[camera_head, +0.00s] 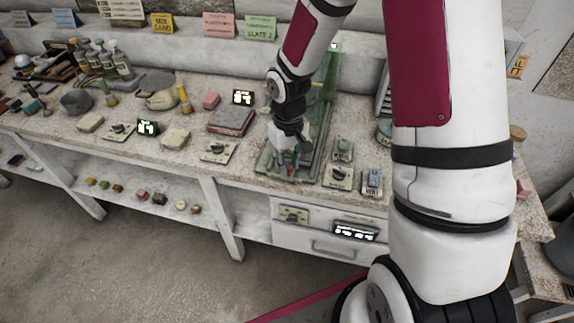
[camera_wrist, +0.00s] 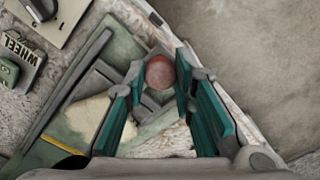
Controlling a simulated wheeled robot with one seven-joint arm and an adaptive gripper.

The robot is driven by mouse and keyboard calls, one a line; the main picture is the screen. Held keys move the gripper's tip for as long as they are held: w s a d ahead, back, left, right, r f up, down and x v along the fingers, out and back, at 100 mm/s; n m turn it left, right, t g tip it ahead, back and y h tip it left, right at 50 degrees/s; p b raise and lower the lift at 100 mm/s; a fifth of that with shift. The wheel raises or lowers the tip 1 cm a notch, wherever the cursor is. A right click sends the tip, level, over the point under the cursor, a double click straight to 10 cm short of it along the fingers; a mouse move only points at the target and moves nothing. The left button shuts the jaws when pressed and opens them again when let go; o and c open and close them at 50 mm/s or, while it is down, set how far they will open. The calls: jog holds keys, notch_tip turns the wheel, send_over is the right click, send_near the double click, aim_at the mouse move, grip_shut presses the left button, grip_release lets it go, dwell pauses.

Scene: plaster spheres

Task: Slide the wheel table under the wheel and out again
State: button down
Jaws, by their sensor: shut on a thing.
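My gripper (camera_head: 287,165) is over the front end of a long green machine bed (camera_head: 262,163) on the bench. In the wrist view, its teal fingers (camera_wrist: 160,74) stand on either side of a round red-brown knob (camera_wrist: 160,71) and are shut on it. The knob is at the end of a grey slide part on the green bed (camera_wrist: 64,138). A pale, rough block (camera_wrist: 88,116) lies on the bed beside the left finger. A translucent green upright (camera_head: 327,85) stands at the bed's far end. The wheel itself cannot be made out behind my arm.
A plate marked WHEEL (camera_wrist: 22,48) and a dial switch (camera_head: 338,177) are right of the bed in the head view. A dark red slab (camera_head: 231,121) and another dial plate (camera_head: 218,151) lie to its left. The bench's front edge is close to my gripper.

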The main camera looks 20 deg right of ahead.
jog(key=w+d, duration=0.1)
jog(key=w, duration=0.1)
jog(key=w+d+b, duration=0.1)
jog(key=w, duration=0.1)
jog(key=w+d, duration=0.2)
jog(key=shift+s, duration=0.1)
jog(key=c, duration=1.3)
grip_release()
jog(key=shift+c, duration=0.2)
notch_tip(320, 180, up, 12)
